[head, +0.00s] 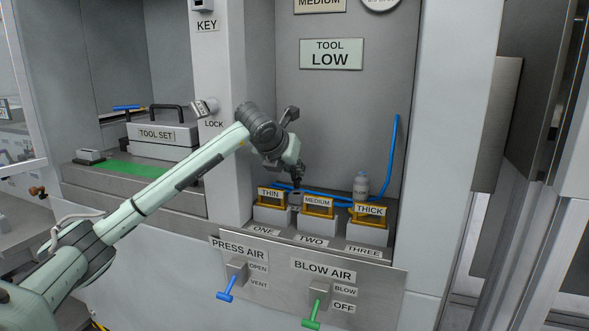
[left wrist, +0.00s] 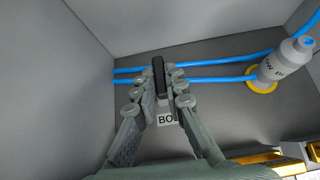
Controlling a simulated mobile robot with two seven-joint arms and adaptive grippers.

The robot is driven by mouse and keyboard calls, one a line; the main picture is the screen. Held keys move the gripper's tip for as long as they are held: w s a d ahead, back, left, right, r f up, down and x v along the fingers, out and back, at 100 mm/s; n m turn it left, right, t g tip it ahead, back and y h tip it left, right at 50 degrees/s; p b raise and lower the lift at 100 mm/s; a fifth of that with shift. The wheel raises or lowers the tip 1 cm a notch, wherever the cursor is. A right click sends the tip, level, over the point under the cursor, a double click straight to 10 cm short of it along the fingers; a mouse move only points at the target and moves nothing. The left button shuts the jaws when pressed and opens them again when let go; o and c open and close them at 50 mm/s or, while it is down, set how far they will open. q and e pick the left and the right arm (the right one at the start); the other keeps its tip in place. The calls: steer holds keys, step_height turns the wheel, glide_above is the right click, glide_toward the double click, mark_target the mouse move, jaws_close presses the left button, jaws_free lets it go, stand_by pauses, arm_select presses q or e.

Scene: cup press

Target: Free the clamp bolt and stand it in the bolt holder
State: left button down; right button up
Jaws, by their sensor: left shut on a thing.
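My left gripper (head: 297,181) reaches into the press bay, pointing down just behind the gap between the THIN and MEDIUM blocks. In the left wrist view its fingers (left wrist: 160,92) are closed on a dark, bar-like piece, the clamp bolt (left wrist: 158,68), which shows between the fingertips. A small grey block (head: 296,198), perhaps the bolt holder, shows under the gripper in the head view. Whether the bolt touches it cannot be told.
Blue hose (head: 393,150) runs along the bay's back and right. A grey bottle (head: 361,185) stands behind the THICK block (head: 369,209). The THIN block (head: 270,194) and MEDIUM block (head: 317,201) line the front edge. Blue (head: 227,288) and green (head: 312,313) levers sit below.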

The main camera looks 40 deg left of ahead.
mark_target(295, 182)
arm_select(q)
steer(key=shift+b, duration=0.5)
stand_by(1.2)
steer(key=shift+f+b, duration=1.65)
steer(key=shift+f, duration=0.05)
steer(key=c, duration=1.5)
jaws_free()
steer(key=shift+r, duration=0.1)
steer(key=shift+s, duration=0.1)
steer(key=v, duration=1.2)
